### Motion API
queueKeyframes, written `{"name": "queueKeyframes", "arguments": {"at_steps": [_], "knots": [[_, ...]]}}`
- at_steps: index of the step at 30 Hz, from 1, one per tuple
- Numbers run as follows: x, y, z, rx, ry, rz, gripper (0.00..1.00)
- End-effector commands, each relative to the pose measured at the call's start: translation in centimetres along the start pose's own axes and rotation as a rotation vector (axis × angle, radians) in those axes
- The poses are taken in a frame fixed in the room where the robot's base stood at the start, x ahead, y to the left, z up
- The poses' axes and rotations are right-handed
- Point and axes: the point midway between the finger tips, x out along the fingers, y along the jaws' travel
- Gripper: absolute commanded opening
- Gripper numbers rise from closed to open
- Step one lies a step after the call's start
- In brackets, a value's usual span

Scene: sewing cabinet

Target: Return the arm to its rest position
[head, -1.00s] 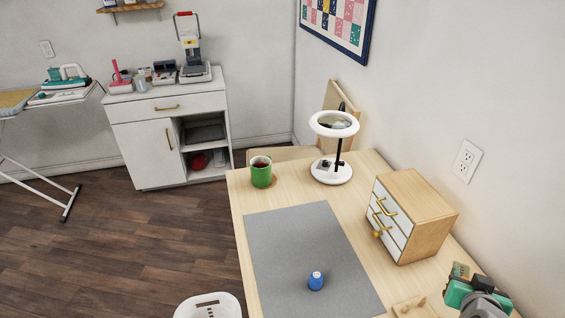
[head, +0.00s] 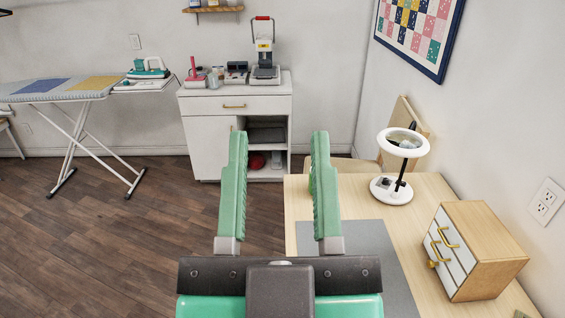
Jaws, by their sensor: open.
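My gripper (head: 279,190) is in the middle foreground of the head view. Its two green fingers stand upright and wide apart, with nothing between them. It is in front of the camera, over the left part of the wooden table (head: 437,192) and the floor beside it. The gripper and its dark mount hide part of the grey mat (head: 372,250).
A small drawer cabinet (head: 470,250) and a white ring lamp (head: 392,188) stand on the table at right. A white cabinet (head: 205,130) with a press (head: 264,55) is at the back wall. An ironing board (head: 85,92) stands at left. The floor (head: 110,240) at left is open.

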Motion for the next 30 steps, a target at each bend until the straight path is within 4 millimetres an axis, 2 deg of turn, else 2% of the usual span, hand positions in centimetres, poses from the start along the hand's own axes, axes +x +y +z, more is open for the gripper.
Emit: {"name": "queueKeyframes", "arguments": {"at_steps": [3, 5, 8, 27, 30], "knots": [[0.2, 0.0, -0.2, -0.001, -0.001, 0.001, 0.41], [1.1, 0.0, -1.4, -0.001, -0.001, 0.000, 0.41], [3.0, -0.1, -4.2, -0.001, -0.001, -0.003, 0.41], [22.0, -0.8, -31.5, 0.015, -0.004, -0.016, 0.41], [24.1, -0.9, -34.6, 0.018, -0.004, -0.018, 0.41]]}}
